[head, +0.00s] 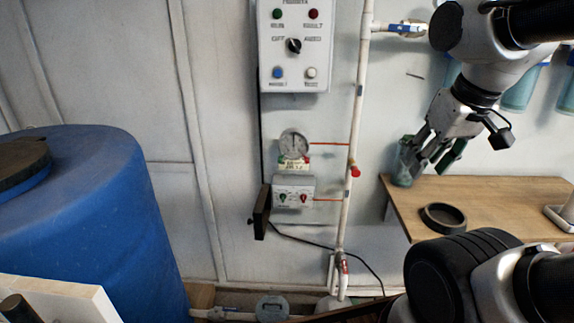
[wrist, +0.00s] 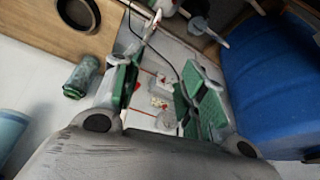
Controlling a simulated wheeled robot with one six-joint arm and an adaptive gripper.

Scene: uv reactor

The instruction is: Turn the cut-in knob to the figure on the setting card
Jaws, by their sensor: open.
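A small grey switch box (head: 294,191) is fixed to the wall and carries a green knob (head: 283,198) and a red knob (head: 304,198). I cannot tell which is the cut-in knob, as the lettering is too small. A yellowish card (head: 293,166) sits just above the box, under a round gauge (head: 294,144); its figure is unreadable. My gripper (head: 432,158) is open and empty, well to the right of the box. In the wrist view my gripper (wrist: 162,62) has its green pads apart, with the card (wrist: 159,102) seen small and far off between them.
A control panel (head: 294,45) hangs above the gauge. A white vertical pipe (head: 354,130) with red fittings runs between box and gripper. A blue barrel (head: 90,220) fills the left.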

